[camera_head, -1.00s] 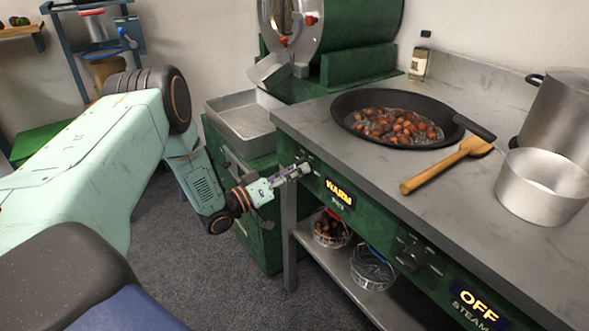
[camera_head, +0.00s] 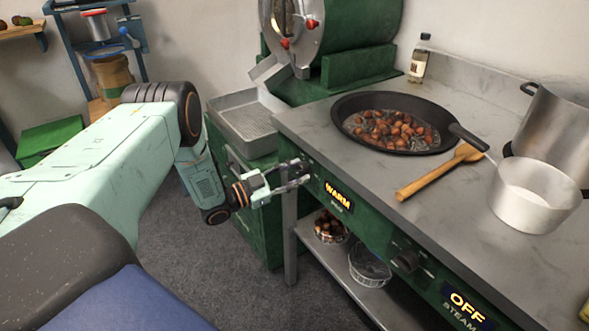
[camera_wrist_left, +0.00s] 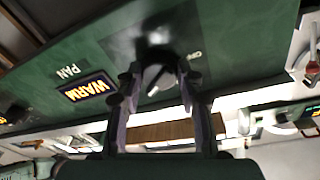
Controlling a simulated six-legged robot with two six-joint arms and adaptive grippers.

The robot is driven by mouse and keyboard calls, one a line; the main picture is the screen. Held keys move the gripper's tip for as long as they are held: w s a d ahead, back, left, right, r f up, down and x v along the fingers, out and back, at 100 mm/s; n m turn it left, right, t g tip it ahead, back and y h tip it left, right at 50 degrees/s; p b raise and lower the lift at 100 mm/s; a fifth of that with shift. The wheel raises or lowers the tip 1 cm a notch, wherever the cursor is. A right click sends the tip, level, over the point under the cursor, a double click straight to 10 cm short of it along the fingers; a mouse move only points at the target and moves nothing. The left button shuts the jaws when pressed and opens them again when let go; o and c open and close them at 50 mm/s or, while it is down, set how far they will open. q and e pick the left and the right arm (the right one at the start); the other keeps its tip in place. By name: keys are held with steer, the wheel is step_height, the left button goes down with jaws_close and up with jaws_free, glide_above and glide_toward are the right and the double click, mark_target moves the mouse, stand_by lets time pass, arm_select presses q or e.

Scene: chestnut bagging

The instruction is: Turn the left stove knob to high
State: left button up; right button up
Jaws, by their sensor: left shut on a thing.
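The left stove knob, a dark round knob (camera_wrist_left: 157,78), sits on the green stove front beside a lit display reading WARM (camera_head: 339,194), with PAN lettering by it. In the left wrist view the display (camera_wrist_left: 88,91) also reads WARM. My left gripper (camera_head: 303,174) is at the knob, with one finger on each side of it. In the left wrist view the gripper (camera_wrist_left: 159,80) is shut on the knob. The fingers partly hide the knob in the head view. My right gripper is not in view.
A pan of chestnuts (camera_head: 364,151), a wooden spatula (camera_head: 428,180) and a steel pot (camera_head: 531,204) stand on the counter. A second knob (camera_head: 405,262) has a display reading OFF (camera_head: 467,304). Baskets (camera_head: 369,268) sit on the shelf below. A metal tray (camera_head: 240,128) stands behind the gripper.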

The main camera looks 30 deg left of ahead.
arm_select(q)
steer(key=m+p, duration=0.1)
steer(key=m, duration=0.2)
steer(key=shift+r+m+g+p, duration=0.15)
steer(key=shift+m+g+p, duration=0.15)
steer(key=shift+m+p, duration=0.9)
steer(key=shift+m, duration=0.9)
steer(key=o, duration=1.2)
steer(key=v, duration=1.2)
steer(key=shift+a+r, duration=0.15)
